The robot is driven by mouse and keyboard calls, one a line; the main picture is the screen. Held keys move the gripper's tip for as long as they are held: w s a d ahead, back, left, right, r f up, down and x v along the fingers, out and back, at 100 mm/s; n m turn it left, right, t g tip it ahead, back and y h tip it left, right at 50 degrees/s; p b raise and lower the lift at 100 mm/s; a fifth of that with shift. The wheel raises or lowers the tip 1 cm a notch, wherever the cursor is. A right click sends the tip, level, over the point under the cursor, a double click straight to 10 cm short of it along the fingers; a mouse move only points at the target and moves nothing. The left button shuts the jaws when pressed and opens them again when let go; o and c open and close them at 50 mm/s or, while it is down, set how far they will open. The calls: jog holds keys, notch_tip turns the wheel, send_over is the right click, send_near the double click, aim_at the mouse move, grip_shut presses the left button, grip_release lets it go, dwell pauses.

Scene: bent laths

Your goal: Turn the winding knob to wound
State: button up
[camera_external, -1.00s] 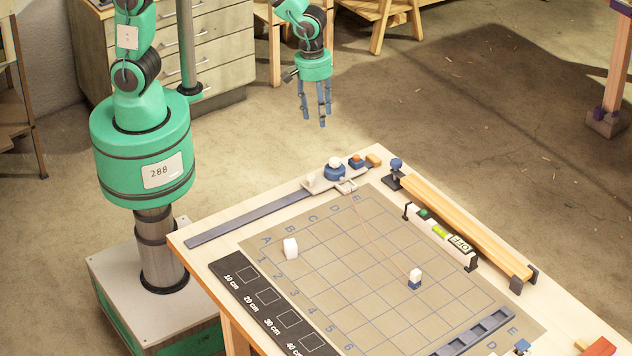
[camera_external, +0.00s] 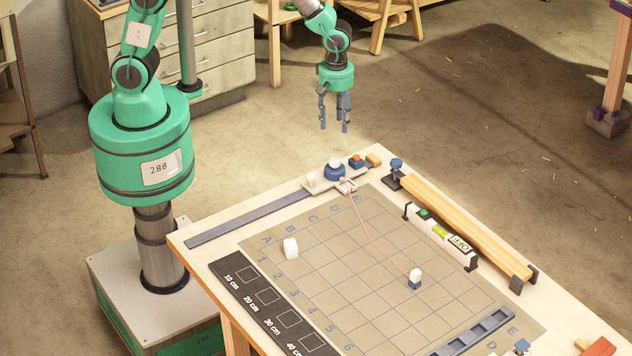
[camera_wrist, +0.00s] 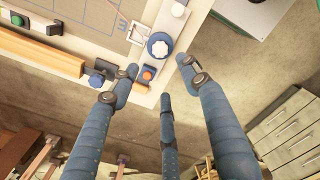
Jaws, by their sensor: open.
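A round blue knob with a white top (camera_external: 335,171) sits on a pale plate at the back corner of the bench. It also shows in the wrist view (camera_wrist: 160,45), just beyond my fingertips. I cannot read any wound mark near it. A small blue block with an orange button (camera_external: 357,161) stands beside the knob, and it shows between my fingers in the wrist view (camera_wrist: 148,74). My gripper (camera_external: 335,126) is open and empty, with its three fingers pointing down. It hangs above and behind the knob, apart from it.
A long dark lath (camera_external: 250,218) runs left from the pale plate (camera_external: 312,184).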

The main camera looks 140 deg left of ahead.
aim_at(333, 161)
notch_tip(333, 161, down, 14)
jog(key=shift+r+b, duration=0.15)
jog(key=shift+b, duration=0.3)
dwell(0.4)
jog(key=shift+c, duration=0.5)
jog(key=c, duration=1.1)
